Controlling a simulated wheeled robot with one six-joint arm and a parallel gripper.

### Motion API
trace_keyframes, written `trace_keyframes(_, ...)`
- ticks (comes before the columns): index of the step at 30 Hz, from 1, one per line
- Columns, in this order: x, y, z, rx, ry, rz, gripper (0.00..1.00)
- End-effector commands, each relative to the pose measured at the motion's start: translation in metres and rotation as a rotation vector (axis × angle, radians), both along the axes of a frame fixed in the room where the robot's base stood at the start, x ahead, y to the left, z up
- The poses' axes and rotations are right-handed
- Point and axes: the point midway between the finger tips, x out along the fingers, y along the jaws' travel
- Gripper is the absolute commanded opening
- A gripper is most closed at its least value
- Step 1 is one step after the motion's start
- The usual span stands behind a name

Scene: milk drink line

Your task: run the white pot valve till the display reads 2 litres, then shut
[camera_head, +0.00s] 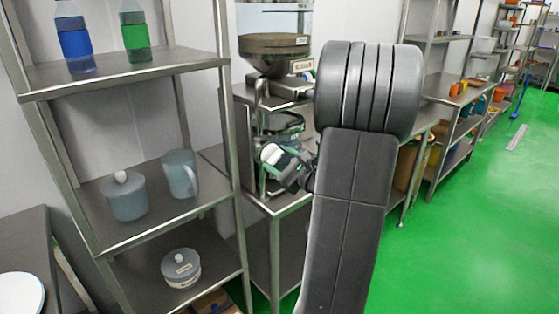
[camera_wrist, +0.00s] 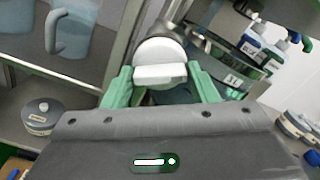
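The white valve knob (camera_wrist: 160,52), round with a raised bar across it, sits between the two green fingers of my gripper (camera_wrist: 160,80) in the wrist view. The fingertips are close to both sides of the bar; whether they press on it I cannot tell. In the head view the white knob (camera_head: 270,152) shows at the tip of my gripper (camera_head: 283,162), in front of a glass-and-steel vessel (camera_head: 283,125). A small label marked with something like "1L" (camera_wrist: 234,80) is on the vessel. A small panel (camera_head: 301,66) beside the upper bowl is too small to read.
A steel shelf (camera_head: 130,78) at left holds a blue bottle (camera_head: 74,40), a green bottle (camera_head: 136,36), a lidded pot (camera_head: 124,196), a jug (camera_head: 181,173) and a lidded tub (camera_head: 181,267). A dark bowl (camera_head: 274,42) stands above.

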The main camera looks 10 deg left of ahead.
Motion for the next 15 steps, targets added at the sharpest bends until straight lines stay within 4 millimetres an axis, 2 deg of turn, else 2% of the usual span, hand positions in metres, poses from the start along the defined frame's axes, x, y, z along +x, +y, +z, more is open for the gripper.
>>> trace_keyframes(8,-0.0001,-0.0001,0.001,0.033,0.042,0.0,0.3)
trace_keyframes(15,-0.0003,-0.0001,0.0019,0.123,0.159,0.0,0.3)
